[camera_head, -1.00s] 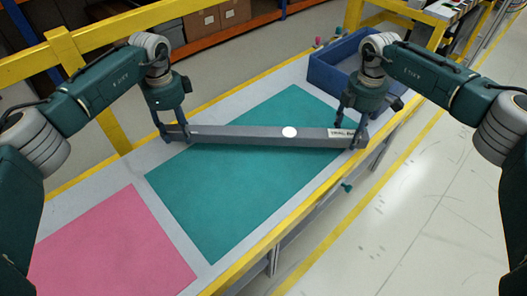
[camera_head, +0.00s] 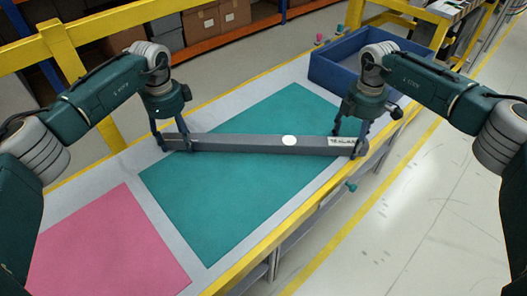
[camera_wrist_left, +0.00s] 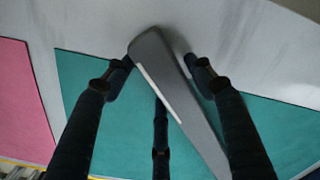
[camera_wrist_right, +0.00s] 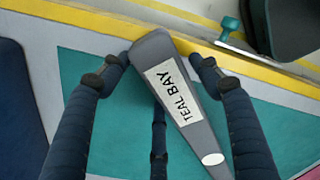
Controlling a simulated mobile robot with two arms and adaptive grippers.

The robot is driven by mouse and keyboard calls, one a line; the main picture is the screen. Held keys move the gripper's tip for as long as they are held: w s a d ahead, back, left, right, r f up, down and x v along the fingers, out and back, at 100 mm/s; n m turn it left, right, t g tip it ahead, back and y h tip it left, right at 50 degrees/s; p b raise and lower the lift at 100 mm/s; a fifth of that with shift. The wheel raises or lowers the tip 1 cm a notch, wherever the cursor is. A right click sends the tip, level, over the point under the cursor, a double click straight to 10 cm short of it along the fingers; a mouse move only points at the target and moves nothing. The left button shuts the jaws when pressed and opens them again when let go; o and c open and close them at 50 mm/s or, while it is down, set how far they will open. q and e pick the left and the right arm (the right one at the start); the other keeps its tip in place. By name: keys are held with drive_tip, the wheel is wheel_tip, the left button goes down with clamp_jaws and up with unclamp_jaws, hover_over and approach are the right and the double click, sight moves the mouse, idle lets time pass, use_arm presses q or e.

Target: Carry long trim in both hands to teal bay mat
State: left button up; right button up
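The long trim (camera_head: 245,143) is a grey bar with a white oval spot and a white label reading "TEAL BAY" in the right wrist view (camera_wrist_right: 174,92). It spans crosswise over the teal bay mat (camera_head: 215,215), with both ends reaching past the mat's edges. My left gripper (camera_head: 174,145) has its fingers around the left end. My right gripper (camera_head: 349,145) has its fingers around the labelled right end, near the yellow table edge. Both grippers look closed on the bar from above. I cannot tell whether its underside touches the mat.
A pink mat (camera_head: 105,245) lies to the left of the teal one. A blue bin (camera_head: 325,75) stands at the table's far right. Yellow rails (camera_head: 265,245) border the grey table. A teal knob (camera_head: 351,187) sticks out at the front edge. The near part of the teal mat is clear.

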use_arm(q)
drive_tip(key=shift+r, duration=0.15)
use_arm(e)
drive_tip(key=shift+r, duration=0.1)
drive_tip(key=shift+r, duration=0.25)
use_arm(q)
wheel_tip(320, 180, up, 12)
use_arm(e)
wheel_tip(320, 180, up, 12)
drive_tip(key=shift+f, duration=0.25)
idle(0.6)
